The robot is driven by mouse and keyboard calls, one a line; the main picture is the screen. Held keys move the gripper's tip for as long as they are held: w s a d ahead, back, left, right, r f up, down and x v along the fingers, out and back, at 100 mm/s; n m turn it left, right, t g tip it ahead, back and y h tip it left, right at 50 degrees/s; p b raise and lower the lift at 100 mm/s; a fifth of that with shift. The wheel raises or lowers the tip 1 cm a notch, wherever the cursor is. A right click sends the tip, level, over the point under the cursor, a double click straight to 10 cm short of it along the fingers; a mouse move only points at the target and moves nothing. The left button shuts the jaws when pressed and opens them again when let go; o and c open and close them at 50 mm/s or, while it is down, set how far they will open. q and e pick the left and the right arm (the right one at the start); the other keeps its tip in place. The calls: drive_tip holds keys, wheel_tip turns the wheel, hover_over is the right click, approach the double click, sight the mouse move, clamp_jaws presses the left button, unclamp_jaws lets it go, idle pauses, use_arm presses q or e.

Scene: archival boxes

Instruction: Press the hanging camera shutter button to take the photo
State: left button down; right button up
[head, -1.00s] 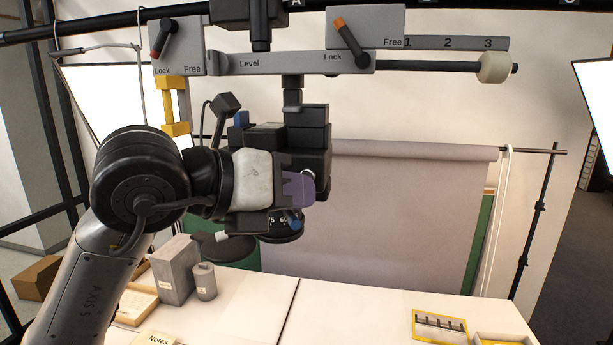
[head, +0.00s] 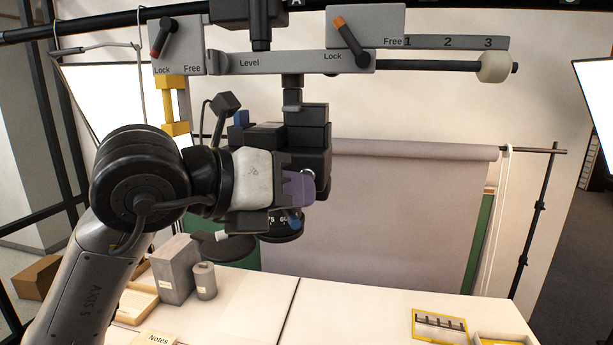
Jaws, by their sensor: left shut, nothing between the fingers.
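The black camera (head: 311,137) hangs from a grey mount under the rail. Its lower part carries a dial with white numbers (head: 283,229). My left gripper (head: 299,187), with purple and blue parts at its tip, is shut and empty right in front of the camera body. A small bright round part (head: 308,174) shows at the upper right edge of the purple tip; I cannot tell whether it is the shutter button or whether the tip touches it. The gripper hides much of the camera's middle. My right gripper is not in view.
The grey level bar (head: 290,63) has red and orange lock levers (head: 348,38). A yellow bracket (head: 173,105) hangs at left. Below, the white table (head: 345,312) holds a grey box (head: 172,270), a small grey cylinder (head: 205,281) and a yellow-framed card (head: 440,326). A grey backdrop (head: 400,215) stands behind.

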use_arm(q)
drive_tip(key=shift+w, duration=0.1)
idle(0.7)
drive_tip(key=shift+w+d, duration=0.1)
drive_tip(key=shift+w, duration=0.25)
idle(0.5)
drive_tip(key=shift+w+d, duration=0.15)
drive_tip(key=shift+w, duration=0.25)
idle(0.3)
idle(0.4)
drive_tip(key=shift+s+a+b, duration=0.25)
drive_tip(key=shift+s+b, duration=0.3)
drive_tip(key=shift+s, duration=0.3)
